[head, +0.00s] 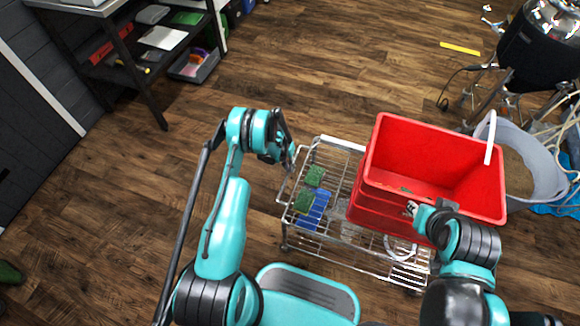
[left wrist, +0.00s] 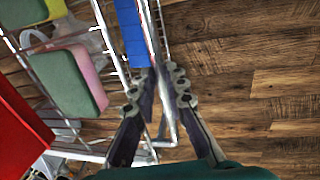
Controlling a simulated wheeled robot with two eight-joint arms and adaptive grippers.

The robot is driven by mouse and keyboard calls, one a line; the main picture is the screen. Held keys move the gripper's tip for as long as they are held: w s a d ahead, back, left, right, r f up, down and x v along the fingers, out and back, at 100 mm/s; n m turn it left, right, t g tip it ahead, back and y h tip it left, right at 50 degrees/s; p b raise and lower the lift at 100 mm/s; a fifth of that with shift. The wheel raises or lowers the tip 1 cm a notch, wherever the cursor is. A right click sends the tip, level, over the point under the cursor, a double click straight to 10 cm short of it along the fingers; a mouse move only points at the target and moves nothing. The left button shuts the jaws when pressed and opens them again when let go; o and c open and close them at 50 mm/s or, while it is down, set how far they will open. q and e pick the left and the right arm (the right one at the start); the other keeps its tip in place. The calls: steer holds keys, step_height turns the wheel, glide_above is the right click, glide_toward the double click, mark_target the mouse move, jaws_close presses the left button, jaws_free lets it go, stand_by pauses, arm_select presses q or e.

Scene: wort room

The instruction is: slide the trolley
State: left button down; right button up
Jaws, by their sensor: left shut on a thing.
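The trolley (head: 330,251) is a silver wire-frame cart in front of me in the head view. My left gripper (head: 288,158) is at its left end. In the left wrist view, the fingers of my left gripper (left wrist: 163,78) are shut around the thin end rail of the trolley (left wrist: 160,30). My right gripper (head: 413,209) is at the near side of the red crates, over the trolley's right part. Whether it is open or shut cannot be made out.
Stacked red crates (head: 432,134) ride on the trolley, beside green sponges (head: 315,176) and a blue item (head: 313,211). A shelf rack (head: 150,95) stands back left. Floor behind and left is clear.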

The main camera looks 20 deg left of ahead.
arm_select(q)
steer(key=c, duration=1.5)
jaws_free()
steer(key=shift+c, duration=0.2)
step_height(320, 180, up, 12)
steer(key=a, duration=0.2)
steer(key=shift+a, duration=0.2)
steer(key=shift+f, duration=0.15)
